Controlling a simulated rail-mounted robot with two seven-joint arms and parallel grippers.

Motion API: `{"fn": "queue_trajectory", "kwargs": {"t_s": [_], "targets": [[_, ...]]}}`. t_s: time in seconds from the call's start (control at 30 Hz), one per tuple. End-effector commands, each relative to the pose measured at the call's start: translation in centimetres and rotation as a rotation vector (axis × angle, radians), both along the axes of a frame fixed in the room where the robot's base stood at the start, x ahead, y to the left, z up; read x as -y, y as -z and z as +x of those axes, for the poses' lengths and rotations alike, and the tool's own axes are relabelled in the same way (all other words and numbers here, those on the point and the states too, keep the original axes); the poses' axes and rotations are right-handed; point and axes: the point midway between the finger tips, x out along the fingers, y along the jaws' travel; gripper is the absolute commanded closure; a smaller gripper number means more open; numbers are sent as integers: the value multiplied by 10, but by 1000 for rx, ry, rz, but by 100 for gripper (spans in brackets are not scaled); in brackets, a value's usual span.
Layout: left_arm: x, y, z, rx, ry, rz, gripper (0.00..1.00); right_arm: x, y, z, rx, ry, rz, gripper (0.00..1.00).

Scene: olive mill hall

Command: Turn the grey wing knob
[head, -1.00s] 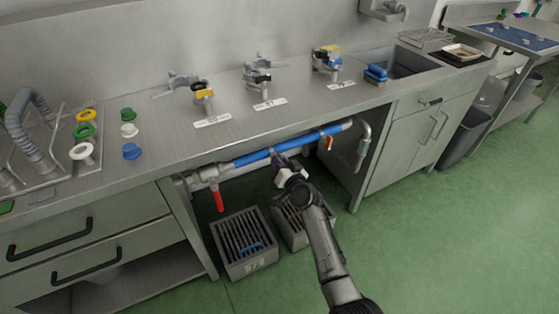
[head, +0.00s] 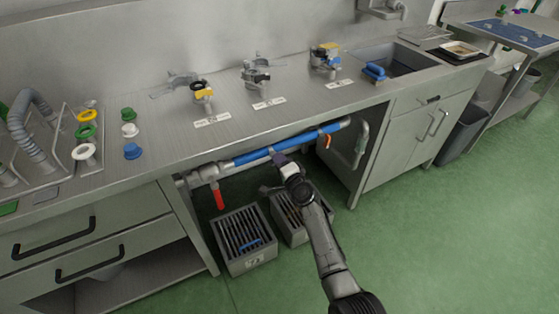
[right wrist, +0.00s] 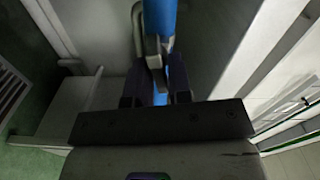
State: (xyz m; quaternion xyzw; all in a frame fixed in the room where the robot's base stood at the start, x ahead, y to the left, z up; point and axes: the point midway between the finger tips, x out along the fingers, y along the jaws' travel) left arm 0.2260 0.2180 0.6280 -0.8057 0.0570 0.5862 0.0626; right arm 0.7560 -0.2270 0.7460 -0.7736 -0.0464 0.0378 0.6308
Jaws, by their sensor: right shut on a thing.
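A blue pipe (head: 252,156) runs under the counter. My right gripper (head: 279,159) is at its middle, reaching in from the front. In the right wrist view its two dark fingers (right wrist: 157,88) are closed around a narrow grey piece, the grey wing knob (right wrist: 154,60), in front of the blue pipe (right wrist: 162,20). In the head view the gripper hides the knob. The knob's exact angle is hard to tell. My left gripper is not in view.
A red lever (head: 219,198) hangs at the pipe's left end and an orange lever (head: 327,140) at its right. Slatted grey crates (head: 245,262) stand on the floor below. The counter (head: 160,142) overhangs the pipe. Green floor in front is clear.

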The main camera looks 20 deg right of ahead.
Motion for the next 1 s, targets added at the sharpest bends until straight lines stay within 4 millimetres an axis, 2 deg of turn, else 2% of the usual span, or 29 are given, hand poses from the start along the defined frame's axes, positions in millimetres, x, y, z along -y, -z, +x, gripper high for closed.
{"fn": "queue_trajectory", "kwargs": {"t_s": [0.4, 1.0], "targets": [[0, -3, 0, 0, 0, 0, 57, 0, 1, 0, -22, 1, 186, 100], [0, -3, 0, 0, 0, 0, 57, 0, 1, 0, -26, 0, 218, 100]]}}
